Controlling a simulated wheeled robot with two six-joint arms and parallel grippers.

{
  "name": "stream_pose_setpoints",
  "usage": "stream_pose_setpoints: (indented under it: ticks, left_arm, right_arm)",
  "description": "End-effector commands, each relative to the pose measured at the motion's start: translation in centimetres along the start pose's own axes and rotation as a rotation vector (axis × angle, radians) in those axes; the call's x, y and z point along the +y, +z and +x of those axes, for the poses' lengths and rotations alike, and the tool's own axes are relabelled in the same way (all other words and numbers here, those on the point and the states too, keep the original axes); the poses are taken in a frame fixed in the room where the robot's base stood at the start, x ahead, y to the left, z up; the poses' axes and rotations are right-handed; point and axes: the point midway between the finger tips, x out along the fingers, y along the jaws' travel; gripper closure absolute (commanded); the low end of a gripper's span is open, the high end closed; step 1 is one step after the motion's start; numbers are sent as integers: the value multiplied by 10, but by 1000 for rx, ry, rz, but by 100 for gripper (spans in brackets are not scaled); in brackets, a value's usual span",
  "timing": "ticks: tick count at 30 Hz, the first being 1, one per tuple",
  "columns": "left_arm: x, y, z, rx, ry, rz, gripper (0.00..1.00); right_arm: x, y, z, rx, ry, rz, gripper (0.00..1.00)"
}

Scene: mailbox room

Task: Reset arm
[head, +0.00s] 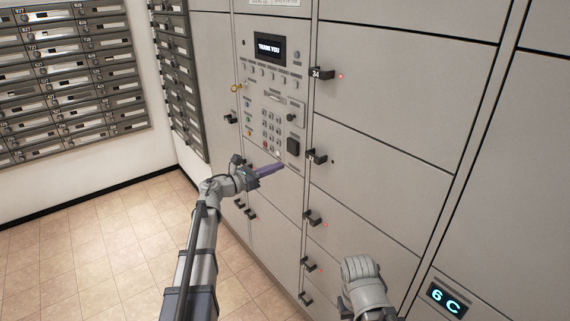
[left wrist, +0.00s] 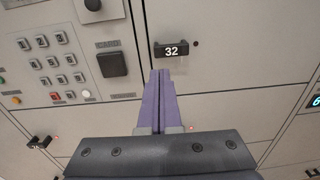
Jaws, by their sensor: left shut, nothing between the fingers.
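My left gripper (head: 281,166) reaches in from the lower left in the head view, with its purple fingers in front of the locker wall, just below the keypad panel. In the left wrist view the fingers (left wrist: 161,73) are together with nothing between them. Their tips show just below the black handle marked 32 (left wrist: 172,50). Whether they touch the wall cannot be told. Part of my right arm shows at the bottom right of the head view, but no right fingers are visible.
The keypad panel (head: 270,120) has a screen (head: 269,48) reading "THANK YOU". Locker doors with protruding black handles, such as number 34 (head: 322,74), surround it. Mailboxes (head: 65,75) line the left wall. The tiled floor (head: 90,255) at the left is clear.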

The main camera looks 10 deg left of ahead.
Motion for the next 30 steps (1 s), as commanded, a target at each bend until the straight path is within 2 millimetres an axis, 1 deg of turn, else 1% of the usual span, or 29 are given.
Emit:
stream_pose_setpoints:
  ticks: [1,3,9,18,22,26,28,30]
  left_arm:
    - [-2,0,-10,0,2,0,100]
    - [-2,0,-20,0,2,0,100]
    - [-2,0,-37,0,1,0,100]
    - [-2,0,-40,0,-1,0,100]
    - [-2,5,-34,-22,30,-37,100]
    - [1,21,-18,-111,153,-200,100]
    - [4,30,-10,-185,249,-347,100]
    - [8,34,-4,-260,346,-514,100]
  right_arm:
    - [0,0,0,0,0,0,100]
    - [0,0,0,0,0,0,100]
    - [0,0,0,0,0,0,100]
    - [0,0,0,0,0,0,100]
    - [0,0,0,0,0,0,100]
    - [0,0,0,0,0,0,100]
    - [0,0,0,0,0,0,100]
    - [0,0,0,0,0,0,100]
